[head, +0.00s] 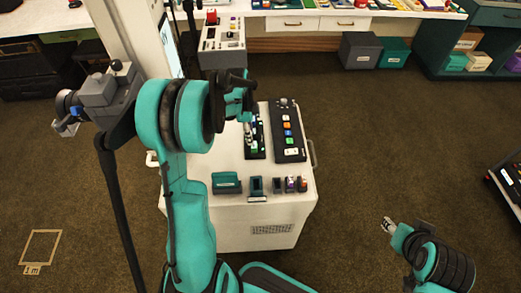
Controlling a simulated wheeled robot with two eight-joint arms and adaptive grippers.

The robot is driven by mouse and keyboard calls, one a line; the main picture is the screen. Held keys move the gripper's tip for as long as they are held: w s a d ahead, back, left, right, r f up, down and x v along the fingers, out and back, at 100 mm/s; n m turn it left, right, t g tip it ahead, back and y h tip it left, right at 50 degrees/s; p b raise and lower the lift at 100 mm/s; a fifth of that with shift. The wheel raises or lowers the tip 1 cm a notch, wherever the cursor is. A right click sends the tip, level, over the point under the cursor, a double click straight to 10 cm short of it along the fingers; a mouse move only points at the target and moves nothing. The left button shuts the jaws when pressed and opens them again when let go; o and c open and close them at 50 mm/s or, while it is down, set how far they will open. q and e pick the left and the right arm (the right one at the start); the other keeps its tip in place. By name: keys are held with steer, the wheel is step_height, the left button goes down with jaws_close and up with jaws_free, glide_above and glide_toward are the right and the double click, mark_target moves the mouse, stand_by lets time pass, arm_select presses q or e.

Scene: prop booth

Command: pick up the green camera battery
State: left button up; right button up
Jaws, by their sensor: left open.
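A white cart (265,218) stands in front of me. A dark charger strip (259,153) on its top holds small coloured pieces. A small green piece (254,147) in that strip looks like the green camera battery, but it is too small to be sure. My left gripper (246,119) is open, points down over the far end of the strip, and hides part of it. I cannot tell whether it touches anything. My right gripper (388,226) is off to the right of the cart, over the floor, and its jaws are too small to read.
A black panel (291,152) with coloured pieces lies right of the strip. A teal box (226,182) and several small holders line the cart's front edge. A tripod with a camera (98,90) stands at left. A bench (335,23) runs along the back.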

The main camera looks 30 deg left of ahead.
mark_target(254, 145)
arm_select(q)
steer(key=f+b, duration=0.1)
steer(key=f, duration=0.1)
steer(key=f+b, duration=0.1)
steer(key=f, duration=0.1)
steer(key=w+d+f+b, duration=0.1)
steer(key=f, duration=0.2)
steer(key=shift+r, duration=0.1)
steer(key=c, duration=1)
